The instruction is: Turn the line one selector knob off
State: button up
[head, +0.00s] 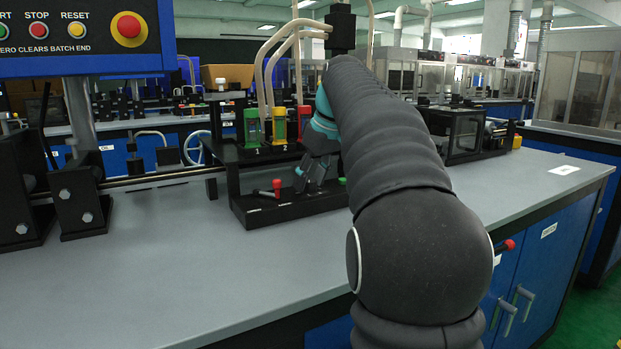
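My gripper (310,180), teal and grey, points down over a black stand (268,214) on the grey bench, and my arm covers much of its right side. Its fingers are small here, and I cannot tell whether they are open or shut or whether they touch anything. A lever with a red tip (277,187) stands on the stand's base, left of my gripper. A small green tip (342,181) shows to the right, beside my arm. I cannot make out which part is the line one selector knob; no readable label marks it.
Green (252,128), yellow (279,126) and red (304,121) holders with pale hoses stand behind my gripper. A control panel (80,35) with an emergency stop hangs at left. A dark box (468,131) stands at right. The front left bench (150,285) is clear.

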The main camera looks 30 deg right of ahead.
grip_shut()
jog(key=shift+m, duration=0.4)
jog(key=m+h+p, duration=0.1)
jog(key=m, duration=0.1)
jog(key=m+h+p, duration=0.1)
jog(key=m, duration=0.1)
jog(key=shift+a+r+m, duration=0.1)
jog(key=shift+a+m, duration=0.1)
jog(key=shift+m, duration=0.1)
jog(key=m+h, duration=0.1)
jog(key=m, duration=0.2)
jog(key=shift+h, duration=0.3)
jog(key=shift+m+g+h, duration=0.4)
jog(key=shift+m+g, duration=0.1)
jog(key=shift+m, duration=1.2)
